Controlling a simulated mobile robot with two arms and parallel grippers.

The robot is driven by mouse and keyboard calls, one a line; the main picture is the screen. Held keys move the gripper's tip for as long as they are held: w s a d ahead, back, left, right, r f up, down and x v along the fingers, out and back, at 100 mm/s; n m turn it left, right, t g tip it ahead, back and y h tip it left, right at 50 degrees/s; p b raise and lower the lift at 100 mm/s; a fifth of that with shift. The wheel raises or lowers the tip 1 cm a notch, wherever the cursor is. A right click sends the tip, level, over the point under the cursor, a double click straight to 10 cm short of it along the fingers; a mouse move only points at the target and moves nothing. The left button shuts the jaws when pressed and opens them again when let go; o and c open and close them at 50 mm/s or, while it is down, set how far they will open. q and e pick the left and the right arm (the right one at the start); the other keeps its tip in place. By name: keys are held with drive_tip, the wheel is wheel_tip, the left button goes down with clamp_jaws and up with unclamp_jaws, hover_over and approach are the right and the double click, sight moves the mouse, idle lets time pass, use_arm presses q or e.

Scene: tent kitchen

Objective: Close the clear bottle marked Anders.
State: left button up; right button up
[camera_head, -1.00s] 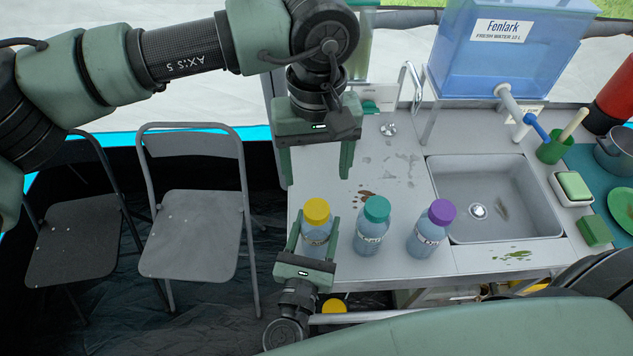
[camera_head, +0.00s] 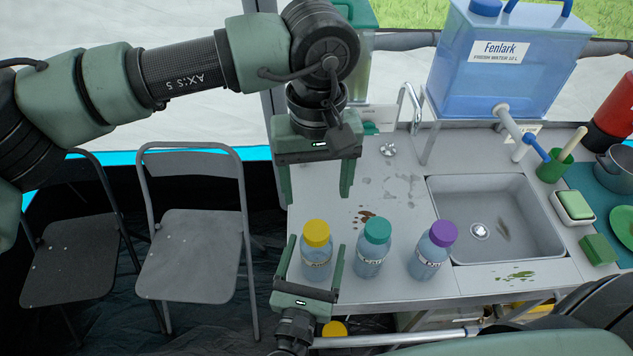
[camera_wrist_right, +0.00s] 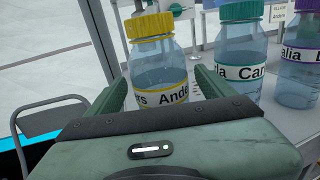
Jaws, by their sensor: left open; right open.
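The clear bottle marked Anders (camera_head: 317,264) stands upright near the left front edge of the counter. In the right wrist view the bottle (camera_wrist_right: 160,70) shows "Ande" on its label. A yellow cap (camera_head: 316,233) sits on its top; I cannot tell how tight. My right gripper (camera_head: 315,247) is open, coming from the front, with one finger on each side of the bottle and a gap to each. My left gripper (camera_head: 316,190) is open and empty, pointing down behind and above the bottle, clear of the cap.
A teal-capped bottle (camera_head: 373,250) and a purple-capped bottle (camera_head: 431,253) stand to the right. Beyond are a sink (camera_head: 500,217) and a blue water tank (camera_head: 505,60). Folding chairs (camera_head: 190,240) stand left of the counter. Brown stains mark the counter behind the bottles.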

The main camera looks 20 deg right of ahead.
sight(313, 263)
drive_tip(key=b+v, duration=0.2)
drive_tip(key=v, duration=0.3)
drive_tip(key=shift+s+a+f, duration=0.15)
drive_tip(key=shift+s+a, duration=0.05)
drive_tip(key=shift+s, duration=0.1)
use_arm(q)
wheel_tip(313, 263, down, 3)
drive_tip(key=shift+r, duration=0.1)
use_arm(e)
drive_tip(key=shift+s+a, duration=0.2)
drive_tip(key=shift+s, duration=0.2)
